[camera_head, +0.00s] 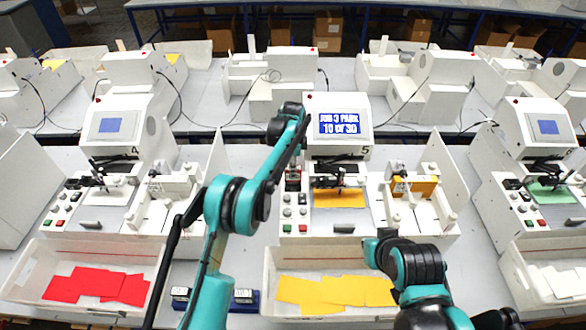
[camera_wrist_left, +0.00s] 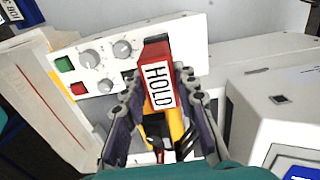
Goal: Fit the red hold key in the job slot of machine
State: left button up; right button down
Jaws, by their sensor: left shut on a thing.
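My left gripper (camera_wrist_left: 160,82) is shut on the red hold key (camera_wrist_left: 155,52), whose white label reads HOLD. The key is between the two fingers, close over the control panel (camera_wrist_left: 102,68) of machine 5. A dark opening (camera_wrist_left: 129,75) shows in part beside the key and a finger. I cannot tell whether the key touches the panel or is in the slot. In the head view my left arm reaches over the left side of machine 5 (camera_head: 338,102), and its gripper is mostly hidden there. The screen (camera_head: 339,122) appears to read JOB 3 PARK, 10 OF 30.
A blue rack (camera_head: 243,307) stands on the table between the tray of red cards (camera_head: 97,287) and the tray of orange cards (camera_head: 335,291). Machine 4 (camera_head: 115,120) stands left, another machine (camera_head: 535,125) right. My right arm is over the orange-card tray's right end.

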pick_arm(q)
jog(key=shift+f+b, duration=0.9)
jog(key=shift+f, duration=0.35)
jog(key=o, duration=1.2)
jog(key=shift+c, duration=0.2)
jog(key=shift+r, duration=0.1)
notch_tip(320, 180, up, 12)
